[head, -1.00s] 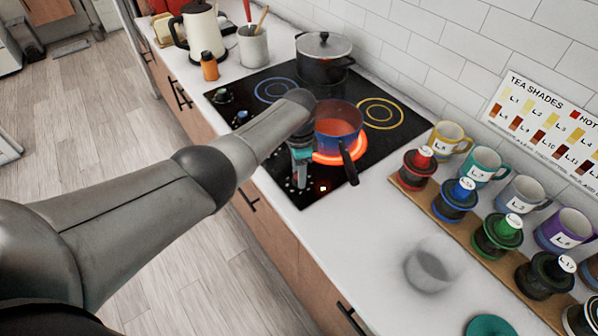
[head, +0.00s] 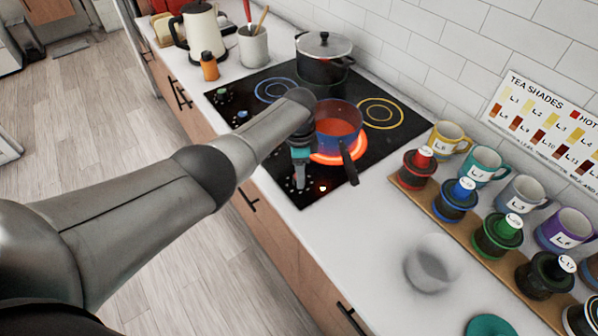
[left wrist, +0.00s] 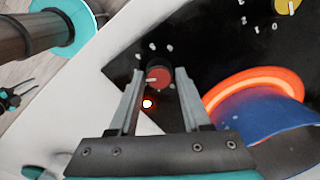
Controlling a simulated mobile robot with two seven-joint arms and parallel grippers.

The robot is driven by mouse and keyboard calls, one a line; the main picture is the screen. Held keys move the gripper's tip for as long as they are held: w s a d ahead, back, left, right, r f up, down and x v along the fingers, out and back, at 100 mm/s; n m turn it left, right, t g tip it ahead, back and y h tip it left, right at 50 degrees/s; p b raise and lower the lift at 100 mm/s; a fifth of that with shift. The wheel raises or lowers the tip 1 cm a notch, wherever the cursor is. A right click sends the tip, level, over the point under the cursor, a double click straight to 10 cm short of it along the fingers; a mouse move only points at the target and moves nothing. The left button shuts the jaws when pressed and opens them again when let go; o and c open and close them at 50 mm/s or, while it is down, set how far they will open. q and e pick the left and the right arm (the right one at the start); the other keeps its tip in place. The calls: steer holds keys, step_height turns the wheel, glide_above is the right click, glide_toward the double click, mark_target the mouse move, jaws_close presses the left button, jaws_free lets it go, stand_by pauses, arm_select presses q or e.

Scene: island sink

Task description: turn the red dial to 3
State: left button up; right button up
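The red dial (left wrist: 159,76) shows in the left wrist view on the black cooktop (left wrist: 130,62), with a pale pointer mark toward its left side. Small white numbers surround it, too small to read surely. A glowing red-white light (left wrist: 148,103) shows just below it. My left gripper (left wrist: 159,80) is open, its two fingers on either side of the dial with a visible gap at each side. In the head view the left gripper (head: 299,183) points down at the cooktop's near corner, and the dial is hidden there. My right gripper is not in view.
A blue saucepan (head: 326,127) with red contents sits on a glowing burner (head: 325,158) beside the gripper, its handle (head: 349,162) pointing toward the front. A dark lidded pot (head: 323,68) stands behind. Mugs and dark canisters on a wooden board (head: 463,236) line the right.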

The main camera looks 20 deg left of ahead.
arm_select(q)
steer(key=o, duration=0.3)
steer(key=shift+r, duration=0.1)
steer(key=shift+r, duration=0.3)
step_height(320, 180, up, 14)
steer(key=p, duration=0.2)
steer(key=shift+r+p, duration=0.2)
steer(key=shift+p, duration=0.15)
steer(key=shift+f, duration=0.1)
